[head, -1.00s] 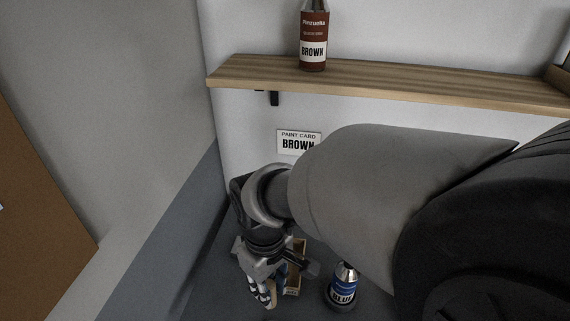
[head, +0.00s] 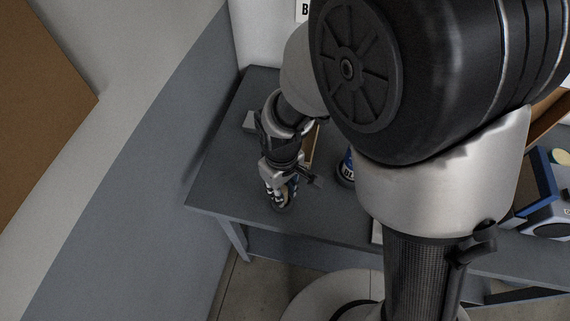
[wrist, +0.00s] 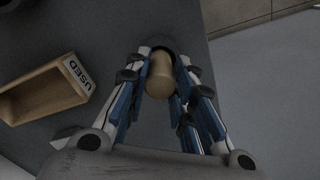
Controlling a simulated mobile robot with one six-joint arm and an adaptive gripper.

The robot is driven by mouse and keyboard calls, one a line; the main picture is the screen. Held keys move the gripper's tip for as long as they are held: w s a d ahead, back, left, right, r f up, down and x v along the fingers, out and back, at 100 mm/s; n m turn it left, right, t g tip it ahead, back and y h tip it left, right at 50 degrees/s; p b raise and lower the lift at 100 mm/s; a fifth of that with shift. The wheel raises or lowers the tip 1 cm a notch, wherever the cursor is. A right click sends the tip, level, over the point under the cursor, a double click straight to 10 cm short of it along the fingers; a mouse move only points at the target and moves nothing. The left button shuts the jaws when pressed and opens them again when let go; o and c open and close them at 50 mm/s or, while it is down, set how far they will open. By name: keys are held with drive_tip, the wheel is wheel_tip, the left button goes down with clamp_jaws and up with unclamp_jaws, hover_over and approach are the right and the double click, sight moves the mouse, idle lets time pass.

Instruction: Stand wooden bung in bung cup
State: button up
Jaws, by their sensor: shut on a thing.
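The wooden bung (wrist: 160,76) is a tan, rounded cylinder held between the blue-padded fingers of my gripper (wrist: 163,58) in the wrist view. A dark round rim (wrist: 168,43), which looks like the bung cup, shows just beyond the bung; whether the bung is inside it or only above it I cannot tell. In the head view my gripper (head: 281,194) points down near the front edge of the grey table, a small tan part of the bung showing between the fingers. The dark cup (head: 283,206) is mostly hidden beneath the fingers.
A wooden tray labelled USED (wrist: 45,92) lies left of my gripper in the wrist view. A blue-labelled bottle (head: 346,168) stands to its right in the head view, partly behind my arm. A blue-and-grey device (head: 545,205) is at far right. The table edge (head: 245,218) is close.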

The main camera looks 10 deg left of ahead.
drive_tip(key=o, duration=1)
drive_tip(key=shift+f, duration=0.2)
drive_tip(key=shift+c, duration=0.2)
drive_tip(key=shift+r, duration=0.1)
wheel_tip(320, 180, up, 12)
drive_tip(key=p, duration=0.4)
drive_tip(key=s+d+r+m+t, duration=0.15)
drive_tip(key=d+r+m, duration=0.35)
drive_tip(key=d+r, duration=0.55)
drive_tip(key=s+d+r+m+t, duration=0.3)
drive_tip(key=s+d, duration=0.4)
drive_tip(key=d, duration=0.3)
drive_tip(key=shift+s+r+m, duration=0.4)
drive_tip(key=shift+r+m, duration=0.4)
drive_tip(key=shift+m, duration=0.4)
